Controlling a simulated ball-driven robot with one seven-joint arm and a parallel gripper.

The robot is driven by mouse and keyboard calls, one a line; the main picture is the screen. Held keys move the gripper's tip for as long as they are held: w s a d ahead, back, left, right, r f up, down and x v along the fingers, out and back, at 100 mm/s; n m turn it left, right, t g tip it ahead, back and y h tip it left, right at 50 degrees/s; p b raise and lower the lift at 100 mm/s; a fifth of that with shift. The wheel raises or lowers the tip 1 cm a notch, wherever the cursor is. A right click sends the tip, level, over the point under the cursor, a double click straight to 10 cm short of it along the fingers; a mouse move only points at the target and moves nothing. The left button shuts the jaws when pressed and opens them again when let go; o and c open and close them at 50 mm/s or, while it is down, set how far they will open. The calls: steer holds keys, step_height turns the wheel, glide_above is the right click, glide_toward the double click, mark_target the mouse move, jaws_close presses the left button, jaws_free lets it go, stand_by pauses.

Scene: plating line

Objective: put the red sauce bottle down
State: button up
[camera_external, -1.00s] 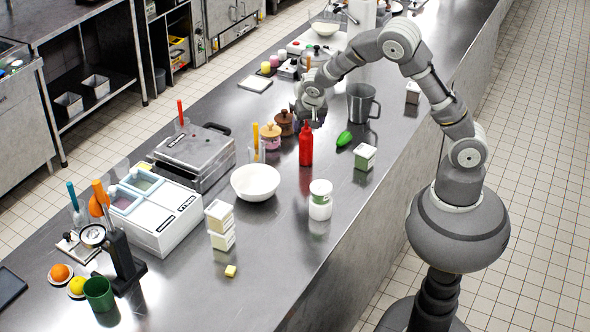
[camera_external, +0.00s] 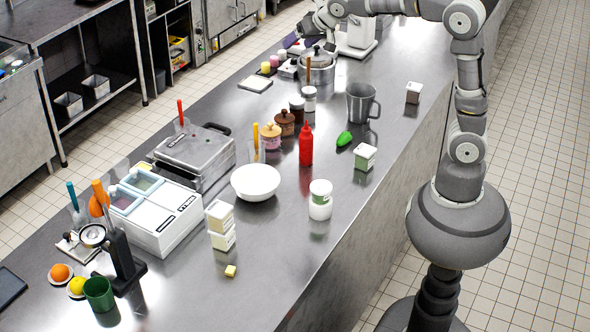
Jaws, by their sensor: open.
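The red sauce bottle (camera_external: 306,147) stands upright on the steel counter (camera_external: 285,245), right of the brown-lidded jars and left of the green pepper. Nothing touches it. My gripper (camera_external: 309,32) is far from the bottle, at the far end of the counter near the top edge of the picture. It is open; its fingers are small and partly hidden there.
A white bowl (camera_external: 255,182) stands front left of the bottle, a green pepper (camera_external: 344,138) to its right. The front right counter is clear.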

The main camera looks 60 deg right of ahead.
steer(key=s+r+n+t, duration=0.1)
steer(key=s+r, duration=0.3)
steer(key=r, duration=0.6)
steer(key=s+r+n+t, duration=0.2)
steer(key=s+r+t, duration=0.1)
steer(key=r, duration=0.7)
steer(key=s+r+n+t, duration=0.2)
steer(key=s+r, duration=0.3)
steer(key=r, duration=0.5)
steer(key=shift+s+a+r+t+y, duration=0.2)
steer(key=shift+s+a+t+y, duration=0.2)
steer(key=shift+t, duration=0.1)
steer(key=shift+f, duration=0.1)
step_height(320, 180, down, 11)
steer(key=b, duration=1.1)
